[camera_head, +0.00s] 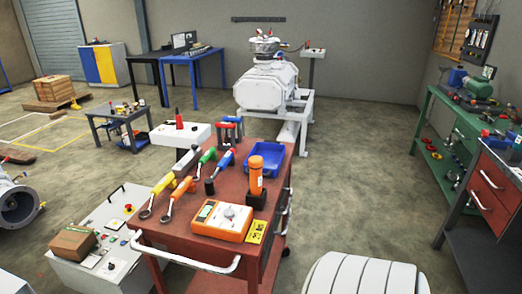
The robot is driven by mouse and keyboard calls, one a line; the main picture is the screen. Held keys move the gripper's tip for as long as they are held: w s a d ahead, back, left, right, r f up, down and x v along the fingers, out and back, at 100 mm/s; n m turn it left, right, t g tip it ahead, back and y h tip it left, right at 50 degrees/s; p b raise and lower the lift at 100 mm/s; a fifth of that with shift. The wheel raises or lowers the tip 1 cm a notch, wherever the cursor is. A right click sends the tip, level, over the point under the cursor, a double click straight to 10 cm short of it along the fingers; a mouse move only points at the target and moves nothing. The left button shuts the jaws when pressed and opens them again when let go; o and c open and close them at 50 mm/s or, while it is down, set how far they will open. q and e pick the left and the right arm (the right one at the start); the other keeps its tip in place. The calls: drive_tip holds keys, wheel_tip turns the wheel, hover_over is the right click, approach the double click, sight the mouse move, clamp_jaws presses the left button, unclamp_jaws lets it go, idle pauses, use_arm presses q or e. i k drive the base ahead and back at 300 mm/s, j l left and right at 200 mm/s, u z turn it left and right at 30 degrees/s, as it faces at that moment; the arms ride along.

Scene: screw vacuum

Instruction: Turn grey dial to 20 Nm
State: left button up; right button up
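A grey dial (230,212) sits on top of an orange box-shaped device (207,226), at the near edge of the red tool cart (186,246). The device also has a small pale display on its left part and a yellow label on its right side. The dial's markings and its setting are too small to read. Neither of my grippers shows in the head view, and nothing touches the dial.
Several colored-handled wrenches (182,192) lie left of and behind the device. An orange cylinder (256,176) stands upright behind it, near a blue bin (266,156). A white handle (184,259) runs along the cart's front. A white ribbed shape (364,275) fills the bottom right.

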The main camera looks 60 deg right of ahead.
sight(229, 213)
drive_tip(key=z, duration=1.6)
